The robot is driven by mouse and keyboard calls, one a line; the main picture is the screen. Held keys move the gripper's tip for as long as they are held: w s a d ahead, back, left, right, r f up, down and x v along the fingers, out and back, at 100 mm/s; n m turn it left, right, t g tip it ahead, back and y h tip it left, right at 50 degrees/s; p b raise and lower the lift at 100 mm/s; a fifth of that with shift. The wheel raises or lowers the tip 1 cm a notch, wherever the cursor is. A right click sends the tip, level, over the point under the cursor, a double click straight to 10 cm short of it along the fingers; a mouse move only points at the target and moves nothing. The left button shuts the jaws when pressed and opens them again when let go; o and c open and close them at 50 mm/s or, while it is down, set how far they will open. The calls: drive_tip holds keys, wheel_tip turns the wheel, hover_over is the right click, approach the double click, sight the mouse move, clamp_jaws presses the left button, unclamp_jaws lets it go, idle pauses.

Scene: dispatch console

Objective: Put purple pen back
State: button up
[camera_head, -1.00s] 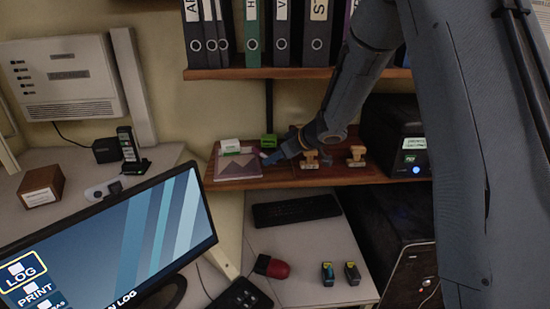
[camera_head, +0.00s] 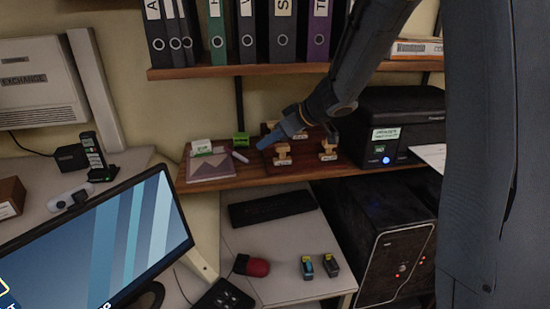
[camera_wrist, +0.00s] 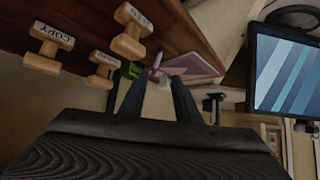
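A pale purple pen (camera_head: 240,157) lies on the wooden shelf, just right of the flat envelope stack (camera_head: 208,171). The pen also shows in the wrist view (camera_wrist: 157,61), beyond my fingertips and between them in the picture. My gripper (camera_head: 267,139) is over the shelf to the right of the pen, apart from it. In the wrist view my gripper (camera_wrist: 156,86) has its two fingers spread with nothing held between them. A small green block (camera_head: 241,139) stands behind the pen.
Wooden-handled stamps (camera_head: 328,150) stand on the shelf close to my gripper. A black printer (camera_head: 400,120) is at the right. Binders (camera_head: 247,35) line the upper shelf. Below are a keyboard (camera_head: 272,208) and a monitor (camera_head: 110,240).

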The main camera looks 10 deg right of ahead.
drive_tip(key=d+m+t+h, duration=0.1)
drive_tip(key=d, duration=0.1)
drive_tip(key=s+d+m+t+h, duration=0.1)
drive_tip(key=d+m+h, duration=0.1)
drive_tip(key=d, duration=0.1)
drive_tip(key=shift+h, duration=0.3)
drive_tip(key=s+d+f+m+g+h, duration=0.2)
drive_tip(key=s+d+f+m+h, duration=0.25)
drive_tip(key=s, duration=0.45)
drive_tip(key=s+f+g, duration=0.2)
drive_tip(key=s, duration=0.6)
drive_tip(key=s+a+f+m+g+y, duration=0.1)
drive_tip(key=s+f+g, duration=0.1)
drive_tip(key=s, duration=0.7)
drive_tip(key=shift+s+a+f+g, duration=0.2)
drive_tip(key=shift+a+g, duration=0.1)
drive_tip(key=shift+g, duration=0.3)
drive_tip(key=shift+m, duration=0.25)
